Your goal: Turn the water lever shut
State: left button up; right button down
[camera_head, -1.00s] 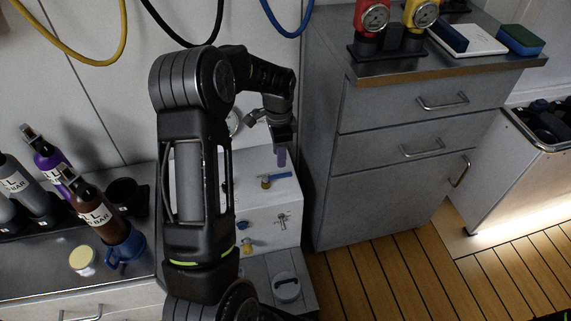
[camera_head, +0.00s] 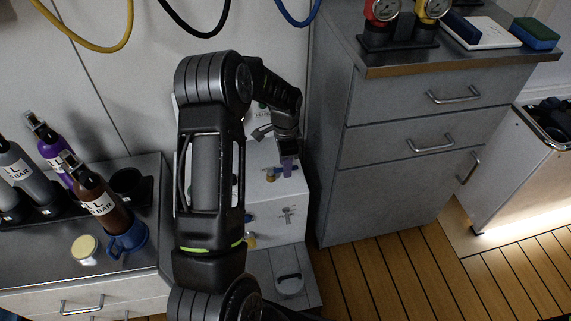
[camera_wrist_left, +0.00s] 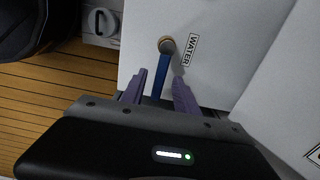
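The water lever is a blue handle on a brass fitting. In the left wrist view the lever (camera_wrist_left: 160,77) runs from the fitting toward my gripper, beside a WATER label (camera_wrist_left: 190,50). In the head view the brass fitting (camera_head: 270,176) shows on top of the white panel box (camera_head: 264,226), with the lever partly hidden by a purple finger. My left gripper (camera_wrist_left: 158,90) is open, its two purple fingers on either side of the lever's outer part; it also shows in the head view (camera_head: 287,164). Contact is not clear. My right gripper is not in view.
A grey drawer cabinet (camera_head: 400,150) stands close to the right of the panel. The left counter (camera_head: 50,252) holds bottles (camera_head: 92,197), a blue mug (camera_head: 128,238) and a yellow-lidded jar (camera_head: 85,248). Hoses (camera_head: 95,40) hang on the wall above.

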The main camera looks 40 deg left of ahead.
pick_arm(q)
grip_shut()
dwell(0.3)
dwell(1.1)
